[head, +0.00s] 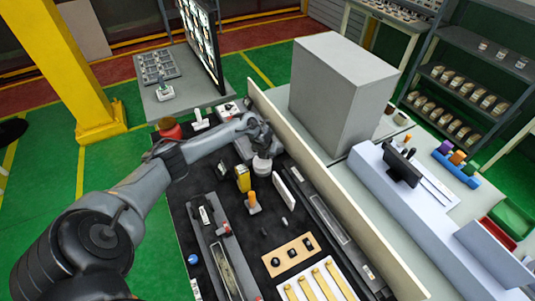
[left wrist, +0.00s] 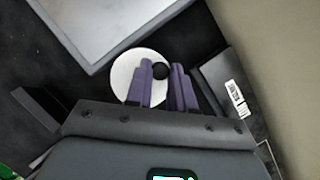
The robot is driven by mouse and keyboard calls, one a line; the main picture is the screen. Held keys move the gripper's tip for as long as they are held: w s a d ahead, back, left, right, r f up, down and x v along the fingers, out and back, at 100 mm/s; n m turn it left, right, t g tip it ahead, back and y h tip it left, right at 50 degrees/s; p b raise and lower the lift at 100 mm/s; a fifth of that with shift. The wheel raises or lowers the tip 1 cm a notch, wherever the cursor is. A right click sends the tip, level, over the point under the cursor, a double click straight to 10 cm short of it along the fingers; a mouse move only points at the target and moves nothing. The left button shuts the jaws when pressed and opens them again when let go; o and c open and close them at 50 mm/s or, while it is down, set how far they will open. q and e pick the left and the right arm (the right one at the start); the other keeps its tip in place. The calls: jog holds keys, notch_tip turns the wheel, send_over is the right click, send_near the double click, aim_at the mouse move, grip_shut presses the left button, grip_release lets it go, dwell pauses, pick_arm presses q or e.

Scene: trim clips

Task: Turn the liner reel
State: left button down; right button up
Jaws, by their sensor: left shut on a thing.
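The liner reel (left wrist: 124,72) shows in the left wrist view as a round white disc with a small black knob (left wrist: 160,71) on it. My left gripper (left wrist: 162,68) has its two purple fingers on either side of the knob, shut on it. In the head view the white reel (head: 262,166) sits on the black work surface, below my left gripper (head: 263,150), which reaches in from above. The fingers hide part of the disc. My right gripper is not in view.
A long beige wall (head: 330,178) runs close to the right of the reel. A yellow item (head: 243,178), an orange-handled tool (head: 253,203) and a white upright plate (head: 287,187) stand nearby. A big grey box (head: 338,92) stands beyond the wall.

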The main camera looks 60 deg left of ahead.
pick_arm(q)
jog(key=shift+n, duration=0.3)
